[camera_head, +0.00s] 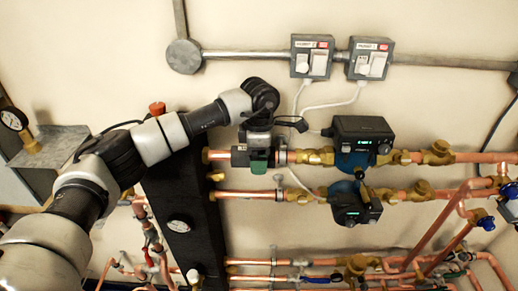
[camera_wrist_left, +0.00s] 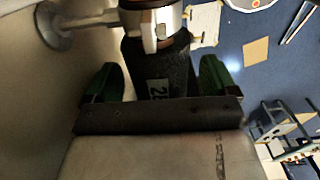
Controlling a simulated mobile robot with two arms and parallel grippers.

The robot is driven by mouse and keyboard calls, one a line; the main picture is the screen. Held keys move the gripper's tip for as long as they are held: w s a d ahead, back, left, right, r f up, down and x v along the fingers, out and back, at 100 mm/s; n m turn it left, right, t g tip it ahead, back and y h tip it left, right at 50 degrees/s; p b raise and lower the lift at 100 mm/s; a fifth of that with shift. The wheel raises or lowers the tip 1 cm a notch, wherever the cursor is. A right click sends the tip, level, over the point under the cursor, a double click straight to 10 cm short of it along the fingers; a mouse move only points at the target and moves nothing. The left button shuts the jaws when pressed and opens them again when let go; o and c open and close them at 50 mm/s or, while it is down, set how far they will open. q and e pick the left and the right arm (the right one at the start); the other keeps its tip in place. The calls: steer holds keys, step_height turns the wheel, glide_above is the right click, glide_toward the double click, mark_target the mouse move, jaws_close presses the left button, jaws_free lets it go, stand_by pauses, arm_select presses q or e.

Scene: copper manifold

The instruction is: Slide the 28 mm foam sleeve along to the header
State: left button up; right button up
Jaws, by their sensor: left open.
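In the head view the sleeve (camera_head: 240,157) is partly hidden by my left gripper (camera_head: 259,158). In the left wrist view, my left gripper (camera_wrist_left: 159,80) is open, its green fingers on either side of the sleeve with gaps visible. The header seems to be the tall black block (camera_head: 182,235) to the left, with a short bare stretch of copper between it and the sleeve. My right gripper is out of view.
A metal pipe clip (camera_wrist_left: 152,22) holds the pipe just beyond the sleeve, on a wall stem (camera_wrist_left: 58,25). Two pumps (camera_head: 362,140) (camera_head: 355,204) stand to the right. A second copper pipe (camera_head: 243,195) runs below. White cables (camera_head: 322,106) hang above.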

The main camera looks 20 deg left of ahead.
mark_target(238, 149)
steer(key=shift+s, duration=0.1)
arm_select(q)
steer(key=c, duration=1)
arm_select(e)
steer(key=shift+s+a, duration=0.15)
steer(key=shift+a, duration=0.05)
arm_select(q)
steer(key=shift+a, duration=0.15)
steer(key=shift+s+a, duration=0.25)
steer(key=shift+a, duration=0.5)
steer(key=shift+s+a, duration=0.2)
steer(key=shift+a, duration=0.6)
steer(key=shift+s+a, duration=0.25)
steer(key=shift+a, duration=0.5)
steer(key=o, duration=1)
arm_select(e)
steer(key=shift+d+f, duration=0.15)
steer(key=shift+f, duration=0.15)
arm_select(q)
steer(key=shift+r+b, duration=0.15)
steer(key=shift+b, duration=0.15)
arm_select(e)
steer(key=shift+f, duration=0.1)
